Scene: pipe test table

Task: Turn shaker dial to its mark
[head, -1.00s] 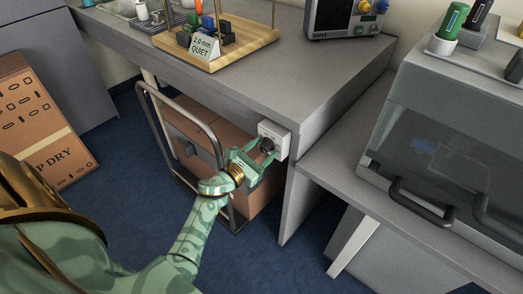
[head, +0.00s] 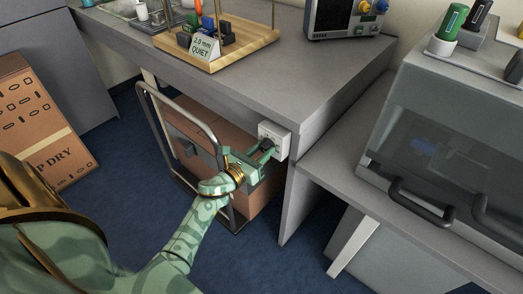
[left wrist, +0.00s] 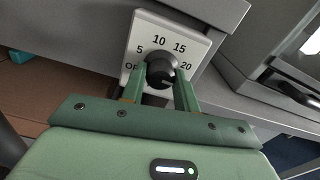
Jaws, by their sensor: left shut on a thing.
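The shaker dial is a black round knob (left wrist: 161,69) on a white plate (left wrist: 190,40) fixed to the bench's front. In the left wrist view the plate shows 5, 10, 15 and 20 around the knob, with a partly covered label at lower left. My left gripper (head: 264,152) reaches the plate (head: 281,136). It is shut on the knob, one green finger on each side, as the left wrist view shows (left wrist: 160,85). A small light line shows low on the knob; I cannot tell its exact setting. A card (head: 205,46) on the bench reads "2.0 mm QUIET". My right gripper is out of view.
The grey bench (head: 300,85) overhangs brown boxes (head: 190,125) on a cart with a grey handle (head: 148,100). A wooden stand (head: 255,45) is on top. A clear-lidded machine (head: 440,140) with black handles stands on a lower table at right.

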